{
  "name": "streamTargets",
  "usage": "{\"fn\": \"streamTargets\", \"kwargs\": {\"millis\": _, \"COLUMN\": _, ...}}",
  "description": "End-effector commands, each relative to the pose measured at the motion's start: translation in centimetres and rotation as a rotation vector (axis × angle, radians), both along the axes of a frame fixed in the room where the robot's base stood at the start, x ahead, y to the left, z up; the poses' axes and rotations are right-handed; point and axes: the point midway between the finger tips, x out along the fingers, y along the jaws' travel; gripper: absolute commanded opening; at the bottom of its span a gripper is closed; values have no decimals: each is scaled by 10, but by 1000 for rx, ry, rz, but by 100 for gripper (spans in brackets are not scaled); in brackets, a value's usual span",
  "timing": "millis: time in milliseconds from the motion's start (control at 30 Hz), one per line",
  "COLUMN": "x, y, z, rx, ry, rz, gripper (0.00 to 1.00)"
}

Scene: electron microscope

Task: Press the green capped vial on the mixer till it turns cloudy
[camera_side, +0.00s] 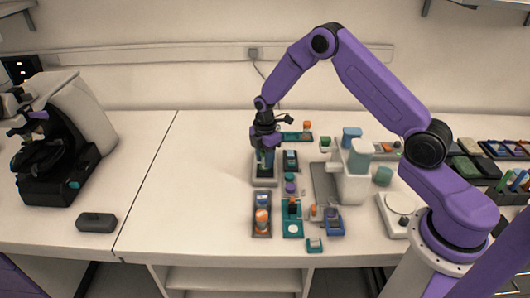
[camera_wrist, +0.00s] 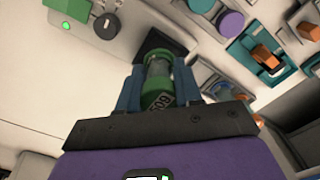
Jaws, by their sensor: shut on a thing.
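My gripper (camera_side: 266,150) points down over the mixer (camera_side: 264,182), a pale box with a dark top, left of the small racks. In the wrist view, my gripper (camera_wrist: 160,92) is shut on the green capped vial (camera_wrist: 157,70), one finger on each side. The vial (camera_side: 267,159) is partly hidden by the fingers in the side view.
A tray with orange-topped items (camera_side: 262,228) is in front.

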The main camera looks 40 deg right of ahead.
Motion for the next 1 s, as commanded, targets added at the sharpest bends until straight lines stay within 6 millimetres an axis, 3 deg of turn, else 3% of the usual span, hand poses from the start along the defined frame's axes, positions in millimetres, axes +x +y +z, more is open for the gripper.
{"fn": "streamTargets", "kwargs": {"millis": 1000, "x": 0, "y": 0, "z": -10, "rx": 0, "ry": 0, "rz": 1, "gripper": 4}}
